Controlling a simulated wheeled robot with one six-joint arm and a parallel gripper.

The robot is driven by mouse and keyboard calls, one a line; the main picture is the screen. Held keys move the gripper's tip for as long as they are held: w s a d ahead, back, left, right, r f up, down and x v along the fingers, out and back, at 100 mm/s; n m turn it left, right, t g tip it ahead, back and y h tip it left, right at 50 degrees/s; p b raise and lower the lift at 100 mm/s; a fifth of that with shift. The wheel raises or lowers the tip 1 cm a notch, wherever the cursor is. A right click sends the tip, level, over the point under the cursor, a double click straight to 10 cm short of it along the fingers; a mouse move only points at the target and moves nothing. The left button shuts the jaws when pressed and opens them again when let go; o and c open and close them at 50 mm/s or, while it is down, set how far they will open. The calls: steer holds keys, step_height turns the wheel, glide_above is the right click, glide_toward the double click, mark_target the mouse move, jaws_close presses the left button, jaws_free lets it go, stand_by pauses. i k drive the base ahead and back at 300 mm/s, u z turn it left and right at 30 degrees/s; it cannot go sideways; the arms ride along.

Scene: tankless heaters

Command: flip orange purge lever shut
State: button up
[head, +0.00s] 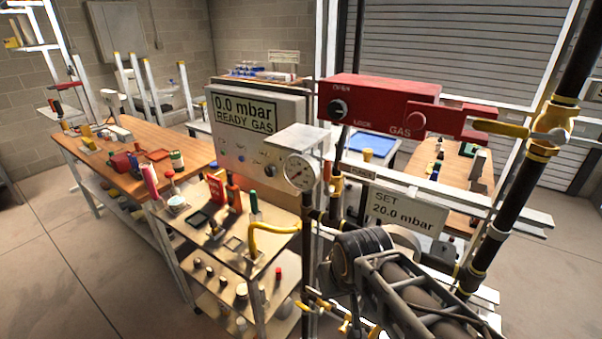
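A yellow-orange bent lever (262,238) sticks out left from the dark upright pipe, left of my arm. It curves down at its free end. A second, straight yellow lever (500,128) lies level on the brass valve (550,123) at the upper right, its end by the red gas box. Small yellow-orange levers (345,326) show low at the bottom, partly hidden by my arm. I cannot tell by colour alone which is the purge lever. My arm comes in from the lower right; its gripper fingers do not show.
A round gauge (301,172) and a grey panel reading 0.0 mbar (245,109) stand behind the pipe. The red gas box (378,98) is above, and a SET 20.0 mbar sign (403,211) hangs right. A cluttered shelf cart (205,247) stands left. Floor is clear at far left.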

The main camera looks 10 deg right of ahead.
mark_target(329, 191)
steer(key=u, duration=0.5)
steer(key=k, duration=0.6)
steer(key=u, duration=1.2)
steer(key=i, duration=1.5)
steer(key=z, duration=1.05)
steer(key=i, duration=0.35)
steer(key=z, duration=0.4)
